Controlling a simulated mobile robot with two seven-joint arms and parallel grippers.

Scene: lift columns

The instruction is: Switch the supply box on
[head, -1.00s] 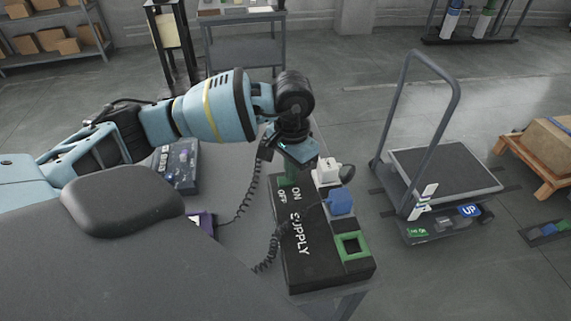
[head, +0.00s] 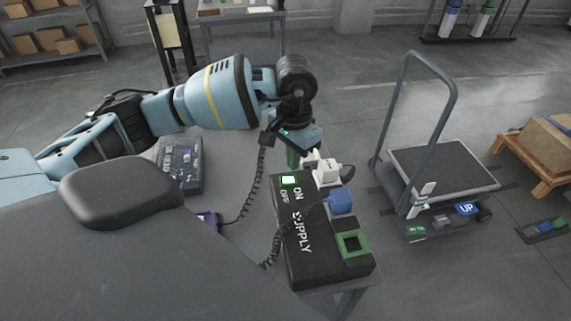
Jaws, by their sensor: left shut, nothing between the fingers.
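The black supply box (head: 305,263) stands on a grey table in the middle of the head view, with ON, OFF and SUPPLY in white letters. A white plug (head: 327,175) and a blue plug (head: 341,201) sit in the box's right side, and a green-framed socket (head: 352,244) is empty. My right gripper is out of view.
A dark control panel (head: 181,163) lies on the table to the left, near a purple connector (head: 207,221) with a coiled cable. A platform cart (head: 445,168) with a handle stands to the right on open floor. A pallet with a carton (head: 550,146) is farther right.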

